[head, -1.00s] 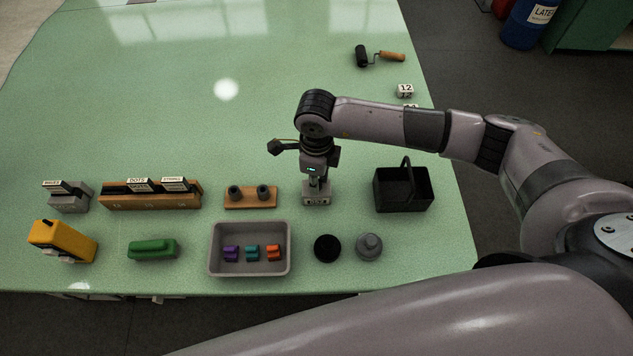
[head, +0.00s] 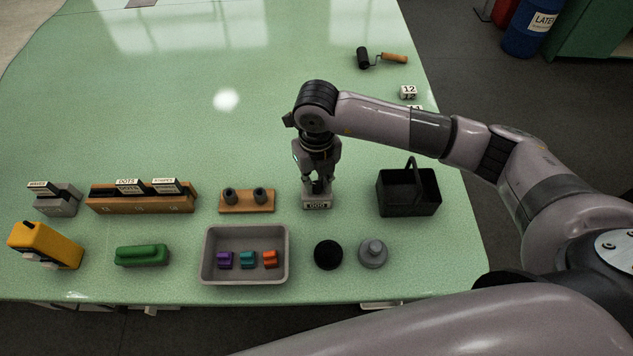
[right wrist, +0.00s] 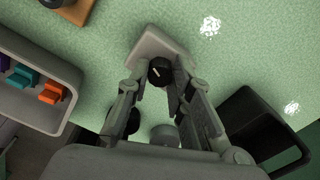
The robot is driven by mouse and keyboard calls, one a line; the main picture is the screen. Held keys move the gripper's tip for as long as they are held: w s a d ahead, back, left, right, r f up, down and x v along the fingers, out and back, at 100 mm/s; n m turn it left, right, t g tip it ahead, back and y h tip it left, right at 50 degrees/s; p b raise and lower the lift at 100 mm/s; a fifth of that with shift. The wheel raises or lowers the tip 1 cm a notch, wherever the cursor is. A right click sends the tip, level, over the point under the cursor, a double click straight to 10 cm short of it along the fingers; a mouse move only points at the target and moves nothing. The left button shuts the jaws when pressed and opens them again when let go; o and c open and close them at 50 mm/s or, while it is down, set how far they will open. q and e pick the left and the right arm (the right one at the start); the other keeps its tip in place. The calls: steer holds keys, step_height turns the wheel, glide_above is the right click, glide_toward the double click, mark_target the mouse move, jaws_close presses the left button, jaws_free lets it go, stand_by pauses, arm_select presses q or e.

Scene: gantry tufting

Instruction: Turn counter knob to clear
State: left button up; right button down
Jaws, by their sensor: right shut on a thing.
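The counter (head: 317,203) is a small grey box on the green table, with a display on its front that looks like 000. Its dark knob is mostly hidden by my right gripper (head: 318,184) in the head view. In the right wrist view, the black knob (right wrist: 160,70) with a pale mark sits on the counter (right wrist: 152,42) between the fingers. My right gripper points down and is shut on the knob. My left gripper is not in view.
A black basket (head: 408,200) stands right of the counter, and a wooden holder with two pegs (head: 247,203) stands left. In front are a grey tray (head: 205,262) of coloured pieces, a black round thing (head: 328,254) and a grey knobbed disc (head: 373,254). Open table lies behind.

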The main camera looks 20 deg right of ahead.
mark_target(317, 185)
steer(key=shift+w+m, duration=0.1)
steer(key=shift+m, duration=0.7)
steer(key=c, duration=1.4)
jaws_free()
step_height(317, 185, up, 12)
